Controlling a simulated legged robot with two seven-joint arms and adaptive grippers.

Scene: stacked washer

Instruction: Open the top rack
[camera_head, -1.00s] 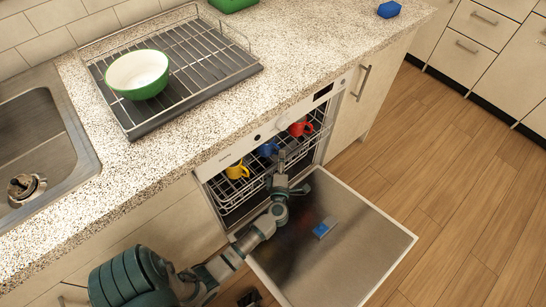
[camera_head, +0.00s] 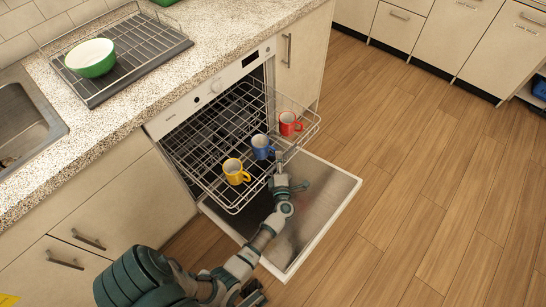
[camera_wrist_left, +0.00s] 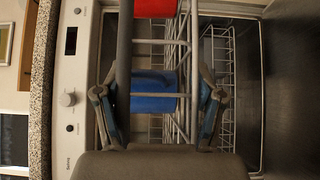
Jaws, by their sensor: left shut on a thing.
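The top rack (camera_head: 205,165) of the dishwasher is pulled out over the lowered door (camera_head: 315,215). It holds a yellow mug (camera_head: 235,172), a blue mug (camera_head: 262,147) and a red mug (camera_head: 289,124) near its front. My left gripper (camera_head: 279,172) is at the rack's front edge, below the blue mug. In the left wrist view the left gripper (camera_wrist_left: 158,105) is shut on the rack's front wires, with the blue mug (camera_wrist_left: 153,92) behind them and the red mug (camera_wrist_left: 155,8) above in the picture. My right gripper is not clearly in view.
The counter (camera_head: 115,110) above carries a drying rack (camera_head: 135,60) with a green and white bowl (camera_head: 90,57). A sink (camera_head: 20,125) is at the left. The wooden floor (camera_head: 430,190) to the right is clear.

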